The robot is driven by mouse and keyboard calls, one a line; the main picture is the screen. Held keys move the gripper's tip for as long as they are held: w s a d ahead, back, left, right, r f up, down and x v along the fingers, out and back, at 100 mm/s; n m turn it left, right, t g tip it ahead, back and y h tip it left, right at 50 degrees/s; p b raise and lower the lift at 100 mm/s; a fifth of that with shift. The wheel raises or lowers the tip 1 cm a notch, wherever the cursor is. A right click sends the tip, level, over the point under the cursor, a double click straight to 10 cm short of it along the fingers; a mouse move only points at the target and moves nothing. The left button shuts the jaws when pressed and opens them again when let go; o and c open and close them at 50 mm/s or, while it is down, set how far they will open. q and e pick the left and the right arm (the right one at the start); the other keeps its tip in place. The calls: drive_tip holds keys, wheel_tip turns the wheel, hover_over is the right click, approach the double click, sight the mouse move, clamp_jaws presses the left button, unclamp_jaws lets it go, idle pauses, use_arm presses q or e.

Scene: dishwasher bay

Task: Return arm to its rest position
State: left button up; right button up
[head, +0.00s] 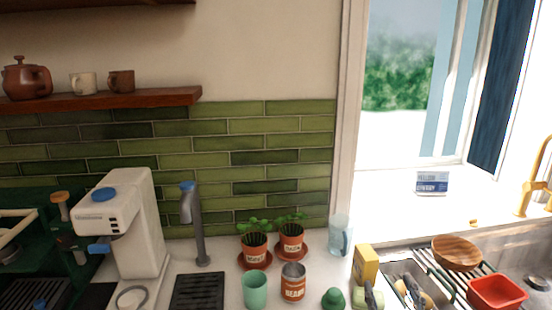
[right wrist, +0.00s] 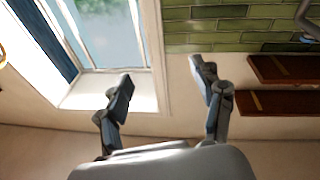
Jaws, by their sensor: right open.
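My right gripper (right wrist: 160,70) shows in the right wrist view. Its two grey fingers stand wide apart with nothing between them, and it touches nothing that I can see. I cannot make out either gripper in the head view. My left gripper is not in view.
A wooden shelf (head: 150,97) juts from the wall.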

drive_tip(key=s+d+f+m+g+h, duration=0.1)
drive_tip(key=s+f+g, duration=0.2)
drive_tip(key=f, duration=0.2)
drive_tip(key=s+f+m+g+h, duration=0.1)
drive_tip(key=s+f+g, duration=0.1)
drive_tip(key=s+f, duration=0.2)
drive_tip(key=s+d+f+m+g+h, duration=0.1)
drive_tip(key=s+f+g, duration=0.2)
drive_tip(key=f, duration=0.2)
drive_tip(key=shift+s+d+f+g, duration=0.2)
drive_tip(key=shift+d+f+g, duration=0.1)
drive_tip(key=shift+f, duration=0.05)
drive_tip(key=s+a+f+n+g+y, duration=0.1)
drive_tip(key=s+a+f+g, duration=0.25)
drive_tip(key=s, duration=0.45)
drive_tip(key=s+a+f+n+g+y, duration=0.15)
drive_tip(key=s+f+g, duration=0.25)
drive_tip(key=s, duration=0.5)
wheel_tip(320, 180, down, 29)
drive_tip(key=s+g+b, duration=0.2)
drive_tip(key=s+d+f+b, duration=0.1)
drive_tip(key=s+d+f, duration=0.1)
drive_tip(key=s+f, duration=1.4)
drive_tip(key=shift+d+f+g, duration=0.25)
drive_tip(key=shift+f+g, duration=0.2)
drive_tip(key=shift+f, duration=0.15)
drive_tip(key=shift+s, duration=0.1)
